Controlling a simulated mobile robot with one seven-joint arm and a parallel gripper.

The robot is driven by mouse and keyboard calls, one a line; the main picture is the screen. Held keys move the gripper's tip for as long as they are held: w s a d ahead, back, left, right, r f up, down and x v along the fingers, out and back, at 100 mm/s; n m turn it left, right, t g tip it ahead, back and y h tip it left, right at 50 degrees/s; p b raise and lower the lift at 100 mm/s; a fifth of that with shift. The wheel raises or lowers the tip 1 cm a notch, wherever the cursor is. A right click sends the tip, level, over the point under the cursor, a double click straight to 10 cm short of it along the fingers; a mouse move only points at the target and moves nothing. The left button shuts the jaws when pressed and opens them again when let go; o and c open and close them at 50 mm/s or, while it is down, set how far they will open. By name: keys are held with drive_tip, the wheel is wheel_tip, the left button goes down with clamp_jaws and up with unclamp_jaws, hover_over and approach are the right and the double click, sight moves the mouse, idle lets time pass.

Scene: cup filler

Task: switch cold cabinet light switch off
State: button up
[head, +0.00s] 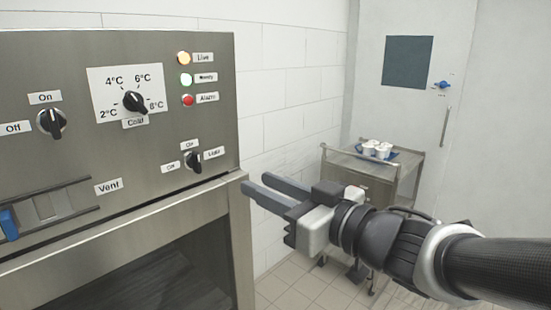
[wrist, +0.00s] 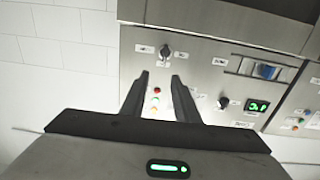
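The light switch (head: 194,161) is a black rotary knob at the lower right of the steel cabinet panel, with On above it, Off to its left and a Light label at right. Its handle looks roughly upright, towards On. In the wrist view, which sees the panel upside down, the light switch (wrist: 165,52) is just beyond the fingertips. My gripper (head: 254,183) is open and empty, to the right of the knob in the head view and apart from it. The gripper's two fingers also show in the wrist view (wrist: 160,75), spread apart.
A Cold temperature knob (head: 134,101), lit indicator lamps (head: 185,80), another On/Off knob (head: 51,122) and a vent slider (head: 48,206) share the panel. A cart (head: 343,158) with white cups stands behind my arm. A tiled wall (head: 290,80) lies right of the cabinet.

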sight(199, 159)
drive_tip(key=x, duration=0.5)
drive_tip(key=p+x, duration=0.1)
drive_tip(key=x, duration=0.5)
drive_tip(key=p+x, duration=0.1)
drive_tip(key=x, duration=0.5)
drive_tip(key=shift+s+a, duration=0.25)
drive_tip(key=shift+a, duration=0.25)
drive_tip(key=shift+c, duration=0.3)
clamp_jaws()
